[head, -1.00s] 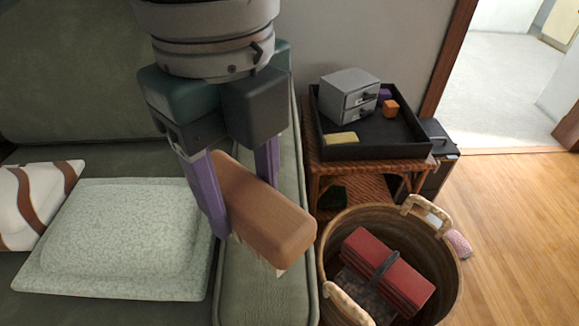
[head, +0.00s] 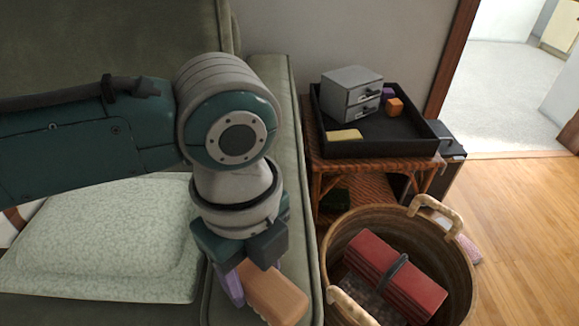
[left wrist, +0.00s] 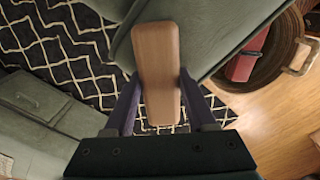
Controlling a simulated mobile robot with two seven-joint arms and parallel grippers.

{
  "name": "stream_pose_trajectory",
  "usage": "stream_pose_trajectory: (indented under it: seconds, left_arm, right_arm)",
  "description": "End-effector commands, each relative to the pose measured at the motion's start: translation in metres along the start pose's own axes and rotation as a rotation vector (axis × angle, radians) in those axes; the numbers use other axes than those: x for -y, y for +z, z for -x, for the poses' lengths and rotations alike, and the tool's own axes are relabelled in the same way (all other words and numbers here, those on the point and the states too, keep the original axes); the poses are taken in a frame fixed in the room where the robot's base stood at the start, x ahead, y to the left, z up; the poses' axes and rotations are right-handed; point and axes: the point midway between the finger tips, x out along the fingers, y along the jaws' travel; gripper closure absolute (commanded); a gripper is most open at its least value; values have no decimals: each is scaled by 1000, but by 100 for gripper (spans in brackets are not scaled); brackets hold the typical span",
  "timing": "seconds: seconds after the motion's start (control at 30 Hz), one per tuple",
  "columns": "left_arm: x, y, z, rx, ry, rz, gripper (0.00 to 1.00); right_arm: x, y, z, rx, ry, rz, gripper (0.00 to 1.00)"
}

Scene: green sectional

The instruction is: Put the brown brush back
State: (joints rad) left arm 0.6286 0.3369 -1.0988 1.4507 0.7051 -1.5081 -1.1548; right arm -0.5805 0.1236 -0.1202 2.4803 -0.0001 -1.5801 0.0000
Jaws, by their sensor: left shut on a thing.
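The brown brush (head: 272,296) is a wooden block held between the purple fingers of my left gripper (head: 252,284). In the head view it is low, over the front end of the sofa arm, left of the wicker basket. In the left wrist view the brush (left wrist: 157,70) lies lengthwise between both fingers, with the sofa and a patterned rug below it. Its bristles are hidden from these views. The left gripper is shut on it. My right gripper is in neither view.
A wicker basket (head: 462,285) holds a red bundle (head: 395,275). Behind it, a wicker side table (head: 375,178) bears a black tray (head: 392,149) with a small grey drawer unit (head: 351,92), a yellow block (head: 344,134) and small orange and purple blocks.

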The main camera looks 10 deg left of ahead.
Motion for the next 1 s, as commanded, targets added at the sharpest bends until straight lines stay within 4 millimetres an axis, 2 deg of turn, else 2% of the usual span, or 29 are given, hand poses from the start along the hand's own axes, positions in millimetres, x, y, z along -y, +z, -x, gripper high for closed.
stream_pose_trajectory:
  seconds: [0.3, 0.33, 0.57, 0.87, 1.0]
  left_arm:
    - [0, 0, -2, 0, -2, -1, 96]
    - [0, 0, -2, 0, -2, -1, 42]
    - [0, 0, -2, 0, -1, -1, 16]
    - [0, 0, 1, 0, -2, 0, 14]
    - [1, 0, 20, 0, -4, -1, 14]
  right_arm:
    - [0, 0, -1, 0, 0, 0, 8]
    - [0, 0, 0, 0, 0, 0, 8]
    - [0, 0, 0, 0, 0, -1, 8]
    - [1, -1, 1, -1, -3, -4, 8]
    - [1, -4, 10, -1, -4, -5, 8]
